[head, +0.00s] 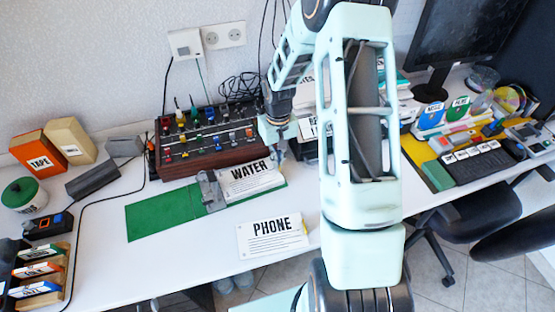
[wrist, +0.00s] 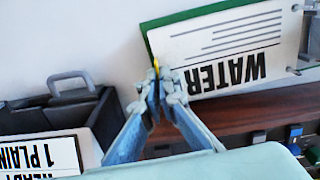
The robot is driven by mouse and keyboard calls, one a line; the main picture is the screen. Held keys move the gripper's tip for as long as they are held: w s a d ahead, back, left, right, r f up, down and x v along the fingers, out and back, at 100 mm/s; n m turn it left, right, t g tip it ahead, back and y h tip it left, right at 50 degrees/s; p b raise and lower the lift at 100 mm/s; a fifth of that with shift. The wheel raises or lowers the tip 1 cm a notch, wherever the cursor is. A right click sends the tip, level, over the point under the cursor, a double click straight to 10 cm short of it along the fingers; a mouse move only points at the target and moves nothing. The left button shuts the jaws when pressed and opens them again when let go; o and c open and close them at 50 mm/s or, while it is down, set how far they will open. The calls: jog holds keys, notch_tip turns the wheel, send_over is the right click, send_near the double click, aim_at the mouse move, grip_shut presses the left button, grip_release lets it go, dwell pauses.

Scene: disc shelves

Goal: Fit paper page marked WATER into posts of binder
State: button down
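The WATER page (head: 252,180) is a white sheet over the right cover of the open green binder (head: 165,214). The binder's grey metal post mechanism (head: 209,190) is at the page's left edge. The page (wrist: 225,45) appears upside down in the wrist view, with green cover showing along its edge and small holes at its right edge. My gripper (head: 277,150) is at the page's right end. In the wrist view its fingertips (wrist: 161,80) close around a yellow tab at the page's edge. Whether the posts pass through the holes is unclear.
A PHONE page (head: 272,237) lies in front of the binder. A knobbed control panel (head: 205,138) stands behind it. A grey box with a lettered card (wrist: 45,155) is near my gripper.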

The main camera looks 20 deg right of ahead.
jog(key=shift+f, duration=0.2)
jog(key=c, duration=2.2)
grip_release()
jog(key=shift+r, duration=0.1)
jog(key=shift+o, duration=0.2)
jog(key=shift+r, duration=0.1)
notch_tip(320, 180, up, 12)
jog(key=shift+r, duration=0.15)
